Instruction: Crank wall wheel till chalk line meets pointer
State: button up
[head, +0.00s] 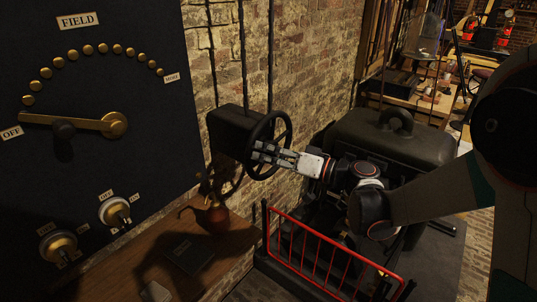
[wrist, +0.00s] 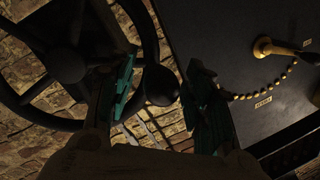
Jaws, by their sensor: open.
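The wall wheel (head: 281,122) is a black spoked handwheel mounted on a dark box (head: 228,133) on the brick wall. In the wrist view the wheel (wrist: 68,66) fills the upper left, with its hub, spokes and rim in shadow. A dark round knob (wrist: 160,86) shows by the rim. My gripper (head: 257,152) reaches across the wheel's face from the right. In the wrist view its teal-padded fingers (wrist: 162,65) stand apart, with the knob between them in the picture; I see no clear contact. I cannot make out the chalk line or the pointer.
A black panel (head: 95,195) with a brass FIELD lever stands at left. A red railing (head: 335,253) and a dark machine (head: 420,138) stand close to my arm at right.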

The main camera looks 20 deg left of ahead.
aim_at(262, 126)
grip_shut()
jog(key=shift+r, duration=0.15)
jog(key=w+r+m, duration=0.1)
jog(key=r+m, duration=0.1)
jog(key=m, duration=0.1)
jog(key=shift+w+d+r+y, duration=0.1)
jog(key=shift+w+d+y, duration=0.2)
jog(key=shift+w+d, duration=0.05)
jog(key=shift+w+d+r+m+t+y, duration=0.2)
jog(key=shift+w+r+m, duration=0.35)
jog(key=shift+m, duration=0.5)
jog(key=shift+w+d+r+m+t+y, duration=0.1)
jog(key=shift+w+d+r+m, duration=0.25)
jog(key=shift+w+m, duration=0.5)
jog(key=shift+s, duration=0.15)
